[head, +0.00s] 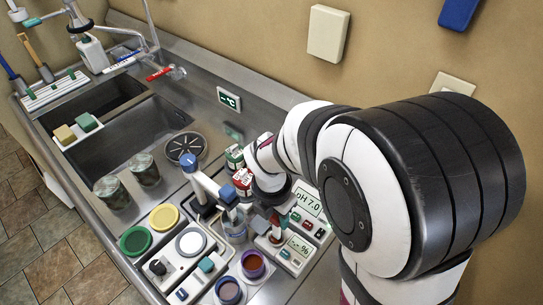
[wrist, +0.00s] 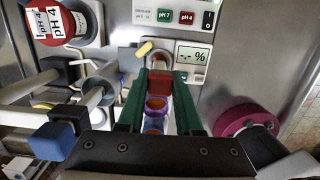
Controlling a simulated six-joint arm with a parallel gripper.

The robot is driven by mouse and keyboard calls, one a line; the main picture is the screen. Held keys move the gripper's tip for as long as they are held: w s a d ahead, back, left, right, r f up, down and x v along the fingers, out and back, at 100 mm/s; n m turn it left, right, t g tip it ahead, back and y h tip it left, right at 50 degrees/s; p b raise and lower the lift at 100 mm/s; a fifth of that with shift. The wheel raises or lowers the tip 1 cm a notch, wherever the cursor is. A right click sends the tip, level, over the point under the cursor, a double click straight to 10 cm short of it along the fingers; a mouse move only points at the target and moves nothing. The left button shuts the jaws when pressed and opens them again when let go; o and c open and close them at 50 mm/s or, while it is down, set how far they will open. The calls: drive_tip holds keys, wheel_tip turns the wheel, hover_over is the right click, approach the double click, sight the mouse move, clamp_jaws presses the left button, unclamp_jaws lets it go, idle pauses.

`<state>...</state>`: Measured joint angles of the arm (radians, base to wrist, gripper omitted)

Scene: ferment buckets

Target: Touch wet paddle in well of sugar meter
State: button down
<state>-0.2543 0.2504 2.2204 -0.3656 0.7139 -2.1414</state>
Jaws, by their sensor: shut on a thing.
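My gripper (wrist: 160,88) is shut on the red grip of the paddle (wrist: 160,82), between its two green fingers. The paddle also shows small in the head view, partly covered by my gripper. The sugar meter (wrist: 222,56) is a pale unit with a display reading "-.- %" (wrist: 193,55); its display also shows in the head view (head: 299,246). A round well or opening lies just beyond the red grip, left of the display. The paddle's tip is hidden or too small to make out, so I cannot tell whether it touches the well.
Blue-capped probe holders (head: 190,163) and red and green bottles (head: 241,181) crowd the left side. The sink (head: 130,140) lies farther left.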

drive_tip(key=shift+f, duration=0.5)
idle(0.8)
idle(0.4)
drive_tip(key=shift+r, duration=3)
